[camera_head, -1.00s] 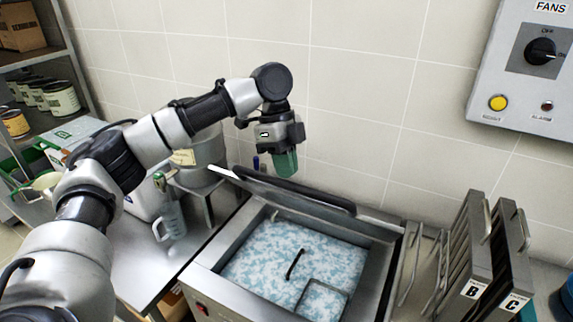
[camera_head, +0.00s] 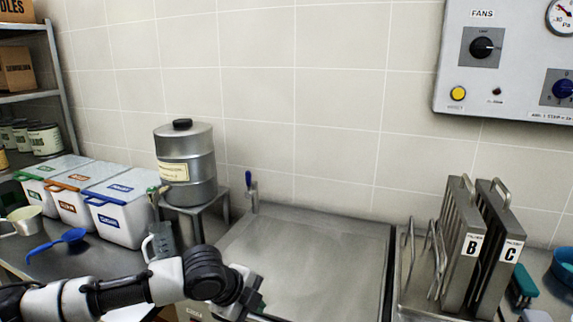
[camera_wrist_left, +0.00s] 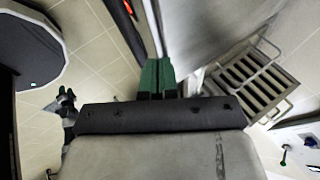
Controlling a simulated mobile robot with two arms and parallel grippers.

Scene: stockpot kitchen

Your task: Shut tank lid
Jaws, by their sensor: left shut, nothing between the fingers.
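The tank lid (camera_head: 310,255) is a flat grey steel panel in the head view. It lies down over the tank, and the liquid inside is hidden. I see no gap along its back or right edges; its front edge is out of the picture. My left gripper (camera_head: 258,303) is low in the head view, at the near left part of the lid, and partly cut off by the bottom edge. In the left wrist view its green fingers (camera_wrist_left: 158,78) are together with nothing between them. Whether they touch the lid is unclear. My right gripper is not in view.
A steel canister (camera_head: 186,165) stands on a small stand at the back left, beside lidded white bins (camera_head: 120,208). Filter plates marked B (camera_head: 466,250) and C (camera_head: 500,255) stand upright right of the tank. A control panel (camera_head: 510,60) hangs on the wall.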

